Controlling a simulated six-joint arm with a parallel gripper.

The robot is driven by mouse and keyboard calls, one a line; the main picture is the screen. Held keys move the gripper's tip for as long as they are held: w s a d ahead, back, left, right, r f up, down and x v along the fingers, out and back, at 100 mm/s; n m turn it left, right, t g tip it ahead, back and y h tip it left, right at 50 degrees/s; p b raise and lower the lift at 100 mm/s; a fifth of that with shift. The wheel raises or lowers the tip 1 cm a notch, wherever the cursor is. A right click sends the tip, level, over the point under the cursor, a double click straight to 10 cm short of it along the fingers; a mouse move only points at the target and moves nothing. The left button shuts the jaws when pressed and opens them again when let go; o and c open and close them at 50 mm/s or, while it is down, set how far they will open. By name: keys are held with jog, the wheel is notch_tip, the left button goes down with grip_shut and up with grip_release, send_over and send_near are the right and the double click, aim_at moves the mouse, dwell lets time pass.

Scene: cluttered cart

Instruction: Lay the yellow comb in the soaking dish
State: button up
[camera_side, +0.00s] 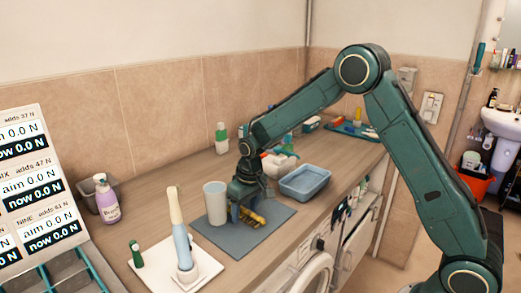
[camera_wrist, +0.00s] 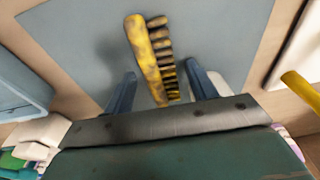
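The yellow comb (camera_side: 251,216) lies on the grey mat (camera_side: 228,242). In the wrist view the comb (camera_wrist: 142,50) shows worn, dark-stained teeth on its right side. My gripper (camera_side: 243,212) is low over the mat at the comb. In the wrist view my gripper (camera_wrist: 160,68) has its two blue fingers apart, with the comb's lower part between them and a gap on each side. The soaking dish appears to be the blue-grey tub (camera_side: 306,184), right of the mat; its edge also shows in the wrist view (camera_wrist: 20,92).
A white cup (camera_side: 214,203) stands close left of my gripper. A tall pale handled item (camera_side: 180,235) stands on a white tray (camera_side: 152,262) at the front left. White containers (camera_side: 278,165) and small bottles sit behind the tub. The cart's front edge is near the mat.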

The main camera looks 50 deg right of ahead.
aim_at(250, 215)
jog(key=shift+r, duration=0.2)
notch_tip(250, 215, up, 12)
jog(key=s, duration=0.1)
jog(key=shift+s, duration=0.35)
dwell(0.7)
